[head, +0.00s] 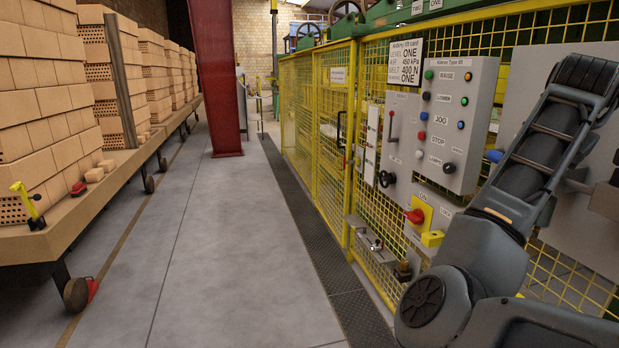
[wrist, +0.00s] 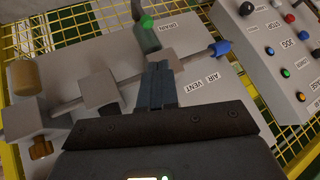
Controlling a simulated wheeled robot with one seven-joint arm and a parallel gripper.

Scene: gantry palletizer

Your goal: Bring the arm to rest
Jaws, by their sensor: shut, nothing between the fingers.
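My arm (head: 545,150) is raised and bent at the right of the head view, in front of the yellow mesh fence. My gripper (wrist: 161,68) shows in the wrist view with its two fingers together and nothing between them. It points at a grey plate (wrist: 110,60) that carries a pipe with fittings. In the head view the gripper is hidden behind the arm.
A blue-ended valve (wrist: 219,48) is right of the fingers, near the AIR VENT label. A button box (head: 447,125) and a red-handled switch (head: 415,216) are on the fence (head: 322,120) close to the arm. Brick-laden carts (head: 95,195) stand left; the grey floor (head: 235,250) between is clear.

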